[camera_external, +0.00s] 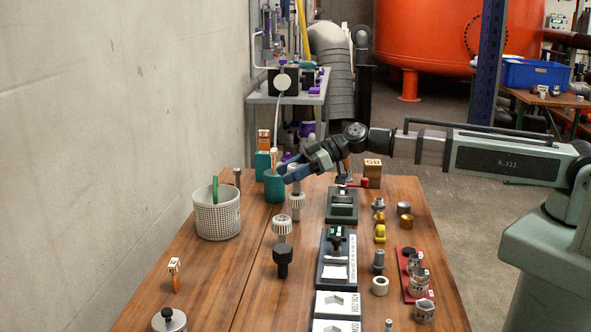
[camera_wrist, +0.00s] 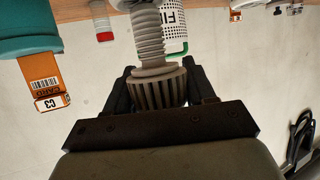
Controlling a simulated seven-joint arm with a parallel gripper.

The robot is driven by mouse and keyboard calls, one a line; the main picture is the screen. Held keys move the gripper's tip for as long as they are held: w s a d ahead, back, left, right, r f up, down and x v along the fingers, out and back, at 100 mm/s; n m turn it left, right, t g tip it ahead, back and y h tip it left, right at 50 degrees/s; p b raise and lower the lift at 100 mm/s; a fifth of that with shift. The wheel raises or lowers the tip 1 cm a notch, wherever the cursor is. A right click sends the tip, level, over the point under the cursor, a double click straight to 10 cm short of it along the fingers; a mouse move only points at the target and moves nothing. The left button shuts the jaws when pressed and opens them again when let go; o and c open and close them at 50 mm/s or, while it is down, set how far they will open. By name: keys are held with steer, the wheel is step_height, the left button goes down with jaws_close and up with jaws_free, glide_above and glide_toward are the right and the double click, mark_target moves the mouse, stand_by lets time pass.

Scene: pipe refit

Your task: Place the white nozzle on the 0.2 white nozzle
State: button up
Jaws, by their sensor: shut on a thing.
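My gripper (camera_external: 291,174) is over the middle-left of the table, its fingers closed around a white nozzle with a ribbed collar (camera_wrist: 160,88). In the wrist view a threaded stem (camera_wrist: 147,38) runs from the collar away from the palm, and a wider pale part shows at the top edge. In the external view a pale ribbed piece (camera_external: 297,203) shows just below the fingers; I cannot tell whether it touches the held nozzle. No 0.2 mark is readable.
A white perforated basket (camera_external: 218,219) stands left of my gripper. Teal holders (camera_external: 274,187) with orange cards stand behind. Dark trays (camera_external: 342,206), metal and brass fittings and a red rack (camera_external: 417,287) fill the right side. The front-left table is mostly clear.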

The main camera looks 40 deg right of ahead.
steer(key=shift+f, duration=0.1)
steer(key=o, duration=1)
steer(key=v, duration=1.2)
